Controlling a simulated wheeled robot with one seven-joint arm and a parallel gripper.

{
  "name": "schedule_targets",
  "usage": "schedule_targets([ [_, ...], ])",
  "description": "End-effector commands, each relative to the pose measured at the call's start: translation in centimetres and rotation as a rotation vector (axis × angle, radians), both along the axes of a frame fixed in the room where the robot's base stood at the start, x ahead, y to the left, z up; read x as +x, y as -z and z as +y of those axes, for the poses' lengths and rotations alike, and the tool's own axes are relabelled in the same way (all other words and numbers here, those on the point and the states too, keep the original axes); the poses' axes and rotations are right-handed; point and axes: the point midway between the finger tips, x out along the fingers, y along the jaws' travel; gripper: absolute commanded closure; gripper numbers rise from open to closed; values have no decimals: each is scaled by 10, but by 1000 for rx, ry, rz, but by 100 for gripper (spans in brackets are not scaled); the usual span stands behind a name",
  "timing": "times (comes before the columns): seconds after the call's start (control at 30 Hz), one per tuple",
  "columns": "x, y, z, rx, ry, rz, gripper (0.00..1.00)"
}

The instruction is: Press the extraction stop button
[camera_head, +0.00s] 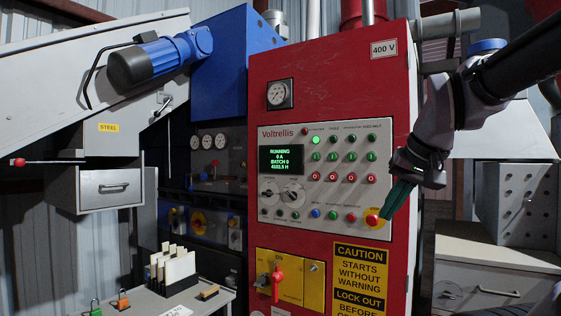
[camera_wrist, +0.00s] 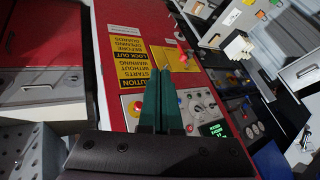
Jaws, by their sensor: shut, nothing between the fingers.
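The grey control panel (camera_head: 298,190) is on the front of a red cabinet. It has a row of red stop buttons below a row of green buttons; the leftmost red button (camera_head: 315,177) is under the brightly lit green lamp (camera_head: 316,140). The column labels are too small to read surely, so I cannot tell which stop is extraction. My gripper (camera_head: 386,216) has green fingers, shut and empty, in front of the panel's lower right corner by the red mushroom button (camera_head: 372,220) on yellow. In the wrist view the shut fingers (camera_wrist: 164,72) cover part of the panel (camera_wrist: 198,100).
Below the panel are a yellow plate with a red rotary handle (camera_head: 278,280) and a yellow caution sign (camera_head: 360,270). A small table (camera_head: 200,300) with cards and padlocks stands lower left. A grey bench (camera_head: 490,250) is at right.

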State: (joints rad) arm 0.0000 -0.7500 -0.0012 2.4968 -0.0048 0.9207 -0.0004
Motion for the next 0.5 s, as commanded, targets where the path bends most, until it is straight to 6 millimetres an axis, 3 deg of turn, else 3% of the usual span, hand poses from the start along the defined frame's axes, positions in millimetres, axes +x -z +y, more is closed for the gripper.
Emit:
schedule_targets([
  [0.27,10,-3,0,4,1,-14,100],
  [0.37,33,-8,0,14,10,-46,100],
  [0.5,90,-19,4,38,34,-133,100],
])
